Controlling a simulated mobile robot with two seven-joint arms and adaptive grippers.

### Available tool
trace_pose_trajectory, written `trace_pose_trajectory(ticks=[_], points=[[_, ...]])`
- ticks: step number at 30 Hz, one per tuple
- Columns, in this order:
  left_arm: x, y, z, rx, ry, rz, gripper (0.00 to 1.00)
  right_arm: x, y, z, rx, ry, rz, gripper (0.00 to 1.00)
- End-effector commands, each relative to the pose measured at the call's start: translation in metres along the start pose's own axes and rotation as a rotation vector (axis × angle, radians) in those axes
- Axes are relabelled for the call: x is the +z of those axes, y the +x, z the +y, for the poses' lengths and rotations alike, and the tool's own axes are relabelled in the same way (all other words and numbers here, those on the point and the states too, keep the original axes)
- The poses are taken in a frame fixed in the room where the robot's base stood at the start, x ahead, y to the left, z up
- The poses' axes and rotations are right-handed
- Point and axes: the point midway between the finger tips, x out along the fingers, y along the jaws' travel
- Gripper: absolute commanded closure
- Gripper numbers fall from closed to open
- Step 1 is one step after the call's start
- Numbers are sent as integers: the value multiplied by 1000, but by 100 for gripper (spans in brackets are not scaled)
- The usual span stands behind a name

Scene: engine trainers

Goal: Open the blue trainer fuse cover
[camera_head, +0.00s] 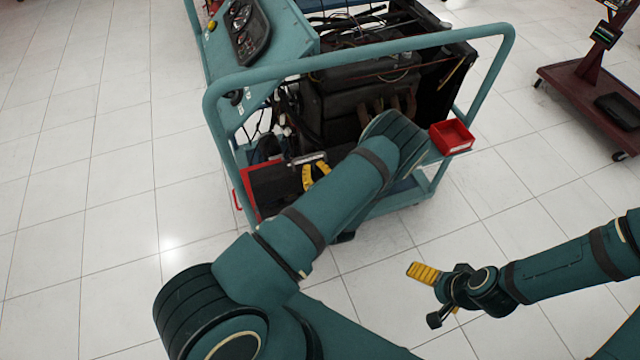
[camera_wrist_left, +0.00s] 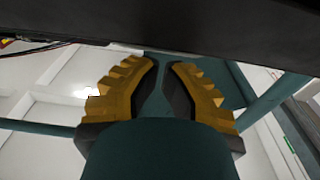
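The blue trainer (camera_head: 355,60) is a teal-framed cart carrying a dark engine. A black flat panel (camera_head: 273,184) sits low on its near left side, edged in red; I cannot tell for sure whether it is the fuse cover. My left gripper (camera_head: 316,173) is beside the panel's right end. In the left wrist view, its yellow fingers (camera_wrist_left: 162,66) are nearly together with nothing visible gripped, just below a dark surface (camera_wrist_left: 190,30). Contact there is unclear. My right gripper (camera_head: 428,296) is open and empty over the floor at lower right.
The cart's teal handrail (camera_head: 350,62) arches above my left forearm. A red tray (camera_head: 452,137) hangs at the cart's right corner. A dark red stand (camera_head: 590,95) is at the upper right. The tiled floor (camera_head: 110,210) on the left is clear.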

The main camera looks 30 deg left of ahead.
Motion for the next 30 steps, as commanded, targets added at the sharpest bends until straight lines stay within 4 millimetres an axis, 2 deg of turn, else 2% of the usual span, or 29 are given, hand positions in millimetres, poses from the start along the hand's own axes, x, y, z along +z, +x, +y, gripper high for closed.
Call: trace_pose_trajectory(ticks=[3, 8, 23, 30], points=[[1, 16, 0, -1, 0, 0, 100, 0, 3, 1, 0, 0, 2, 0], [0, 27, 0, -1, 1, 0, 100, 0, 5, 2, 0, 0, 3, 0], [-1, 30, 0, 0, 0, -12, 100, -1, 3, 1, 0, 0, 2, 0], [-6, 37, 0, -2, -1, -112, 100, 0, -6, -2, 0, 1, -2, 0]])
